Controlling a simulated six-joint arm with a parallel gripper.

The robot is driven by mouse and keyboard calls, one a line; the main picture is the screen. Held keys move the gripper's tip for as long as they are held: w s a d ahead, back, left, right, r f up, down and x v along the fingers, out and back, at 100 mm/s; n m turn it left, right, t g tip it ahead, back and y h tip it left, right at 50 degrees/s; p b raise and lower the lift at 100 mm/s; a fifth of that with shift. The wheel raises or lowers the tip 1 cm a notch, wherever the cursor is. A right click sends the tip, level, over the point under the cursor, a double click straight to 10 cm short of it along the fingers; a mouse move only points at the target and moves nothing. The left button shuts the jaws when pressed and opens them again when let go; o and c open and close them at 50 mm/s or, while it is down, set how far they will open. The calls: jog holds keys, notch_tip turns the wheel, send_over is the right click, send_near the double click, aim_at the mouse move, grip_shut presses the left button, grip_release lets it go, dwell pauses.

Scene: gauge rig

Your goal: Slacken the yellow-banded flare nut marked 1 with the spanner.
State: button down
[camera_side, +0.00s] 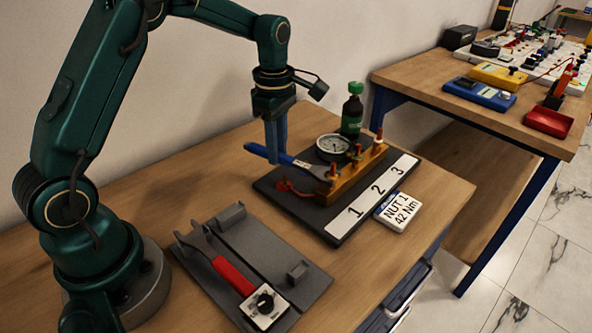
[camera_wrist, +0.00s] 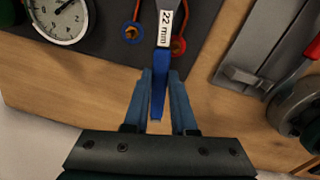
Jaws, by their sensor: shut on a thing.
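My gripper (camera_side: 276,153) is shut on the blue handle of the spanner (camera_side: 302,164). In the wrist view the fingers (camera_wrist: 162,78) sit either side of the spanner's handle (camera_wrist: 158,103), which bears a "22 mm" label. The spanner lies roughly level above the dark base plate, its open head pointing at the brass block (camera_side: 352,179). In the side view its head is at or very close to the nearest nut (camera_side: 333,172), by the number 1. I cannot tell whether the jaws are around this nut, and its yellow band is not clear. The wrist view cuts off the head.
A round gauge (camera_side: 332,146) and a green-capped bottle (camera_side: 352,112) stand behind the block. A card (camera_side: 398,211) reads "NUT 1 42 Nm". A grey tray (camera_side: 222,236) holds a red-handled tool (camera_side: 234,277) at the front. Bare wood lies left of the plate.

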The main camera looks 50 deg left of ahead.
jog(key=shift+s+d+n, duration=0.3)
jog(key=shift+s+n, duration=0.35)
jog(key=shift+s+d+n, duration=0.25)
jog(key=shift+s+n, duration=0.35)
jog(key=shift+n, duration=0.05)
jog(key=shift+s+d+n, duration=0.35)
jog(key=shift+s+n, duration=0.3)
jog(key=shift+n, duration=0.05)
dwell(0.7)
jog(key=shift+s+d+n, duration=0.9)
jog(key=shift+d+n, duration=0.15)
jog(key=shift+n, duration=0.35)
dwell(0.7)
jog(key=shift+w+a+m, duration=0.65)
jog(key=shift+a+m, duration=0.05)
jog(key=shift+m, duration=0.2)
jog(key=shift+s+a, duration=0.1)
jog(key=shift+a, duration=0.05)
dwell(0.5)
